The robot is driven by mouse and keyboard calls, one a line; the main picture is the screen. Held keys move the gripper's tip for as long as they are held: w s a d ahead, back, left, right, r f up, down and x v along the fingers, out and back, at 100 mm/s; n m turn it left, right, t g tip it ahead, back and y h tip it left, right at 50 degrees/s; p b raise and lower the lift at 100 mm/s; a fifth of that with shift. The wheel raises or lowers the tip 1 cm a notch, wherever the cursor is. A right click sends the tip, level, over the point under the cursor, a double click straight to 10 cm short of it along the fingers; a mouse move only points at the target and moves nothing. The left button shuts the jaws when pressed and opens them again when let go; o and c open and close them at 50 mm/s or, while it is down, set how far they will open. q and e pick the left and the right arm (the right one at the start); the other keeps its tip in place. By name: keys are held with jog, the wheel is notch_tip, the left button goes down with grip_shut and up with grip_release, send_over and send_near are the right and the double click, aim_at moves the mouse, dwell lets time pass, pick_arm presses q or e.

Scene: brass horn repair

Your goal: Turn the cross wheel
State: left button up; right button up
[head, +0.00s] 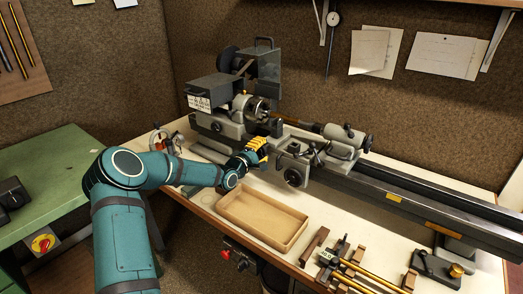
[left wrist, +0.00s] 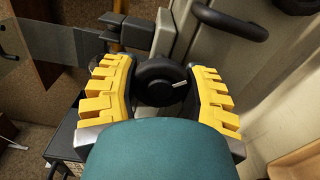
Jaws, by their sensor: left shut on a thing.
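The cross wheel (left wrist: 160,80) is a small dark round wheel with a pale mark or grip on its face. In the left wrist view it sits between the two yellow fingers of my left gripper (left wrist: 160,92). The gripper is shut on it, one finger on each side. In the head view my left gripper (head: 258,150) is at the front of the lathe (head: 240,110), left of a larger handwheel (head: 294,177). The cross wheel is hidden there behind the fingers. My right gripper is not in view.
A shallow wooden tray (head: 262,221) lies on the bench below the gripper. Brass rods in brown holders (head: 365,275) lie at the front right. A black lever (left wrist: 232,20) stands close to the right finger. A green cabinet (head: 50,185) is at the left.

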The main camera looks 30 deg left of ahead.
pick_arm(q)
jog(key=o, duration=1.2)
jog(key=shift+s, duration=0.1)
jog(key=s, duration=1.1)
jog(key=shift+s+a, duration=0.4)
jog(key=shift+a, duration=0.05)
jog(key=shift+f, duration=0.1)
